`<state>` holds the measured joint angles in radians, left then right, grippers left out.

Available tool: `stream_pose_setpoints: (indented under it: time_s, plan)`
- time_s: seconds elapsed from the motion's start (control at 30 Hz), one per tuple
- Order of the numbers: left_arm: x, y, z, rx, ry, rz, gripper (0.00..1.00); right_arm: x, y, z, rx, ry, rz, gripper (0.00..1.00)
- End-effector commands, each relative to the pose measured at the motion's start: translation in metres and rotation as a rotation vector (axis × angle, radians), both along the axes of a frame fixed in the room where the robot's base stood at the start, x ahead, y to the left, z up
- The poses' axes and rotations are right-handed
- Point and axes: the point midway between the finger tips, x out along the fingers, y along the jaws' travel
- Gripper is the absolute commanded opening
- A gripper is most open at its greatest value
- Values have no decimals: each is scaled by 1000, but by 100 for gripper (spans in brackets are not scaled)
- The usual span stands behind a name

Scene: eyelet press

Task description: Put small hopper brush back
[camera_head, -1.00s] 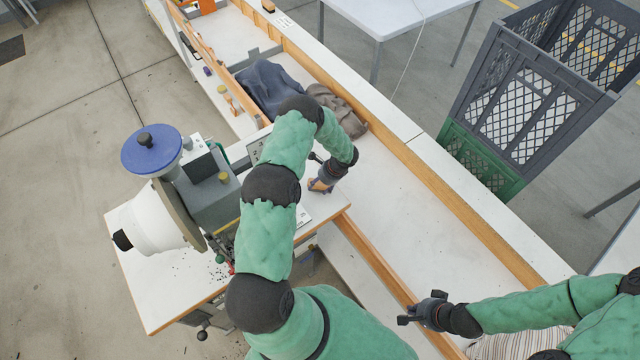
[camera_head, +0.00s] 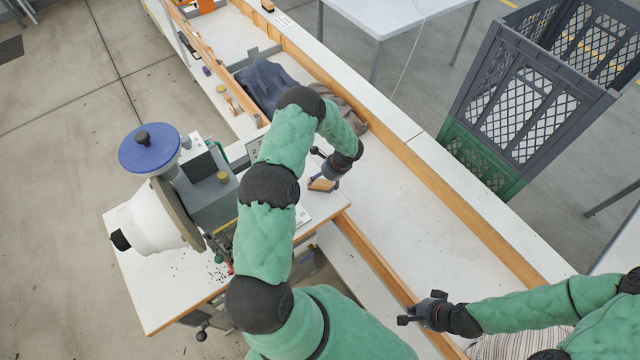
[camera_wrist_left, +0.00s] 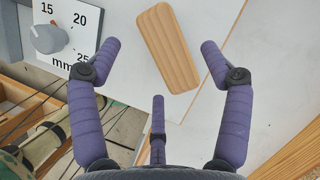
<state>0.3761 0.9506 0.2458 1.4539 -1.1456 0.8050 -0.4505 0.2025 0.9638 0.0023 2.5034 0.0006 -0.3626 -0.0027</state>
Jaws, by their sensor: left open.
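A plain wooden block, which looks like the small hopper brush (camera_head: 322,184), lies on the white tabletop at the press's right side. Its light wooden back also shows in the left wrist view (camera_wrist_left: 167,47); no bristles are visible. My left gripper (camera_head: 327,181) is open over it. In the left wrist view the purple fingers (camera_wrist_left: 160,68) are spread on both sides of the block and below it, apart from it. My right gripper (camera_head: 424,311) is over the wooden rail at the lower right, away from the brush; its finger state is unclear.
The eyelet press with its blue-lidded hopper (camera_head: 150,148) stands left of my left arm. A dial plate (camera_wrist_left: 65,28) is near the brush. Dark cloth (camera_head: 262,85) lies behind. The white bench surface (camera_head: 390,200) to the right is clear. A grey-green crate (camera_head: 505,110) stands beyond.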

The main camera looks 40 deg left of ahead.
Motion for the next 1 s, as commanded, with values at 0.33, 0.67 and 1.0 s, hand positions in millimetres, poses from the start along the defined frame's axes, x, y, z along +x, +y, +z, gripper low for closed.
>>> stream_pose_setpoints:
  time_s: [0.33, 0.67, 1.0]
  plan:
    - [14, -22, 61, 1, -5, -1, 79, 0, 0, -13, 0, 0, 0, 0]
    - [15, -31, 80, -3, -1, 1, 79, 0, 0, -16, 0, 0, 0, 0]
    - [-64, -176, 19, -371, -43, 322, 79, 0, 0, -16, 0, 0, 0, 0]
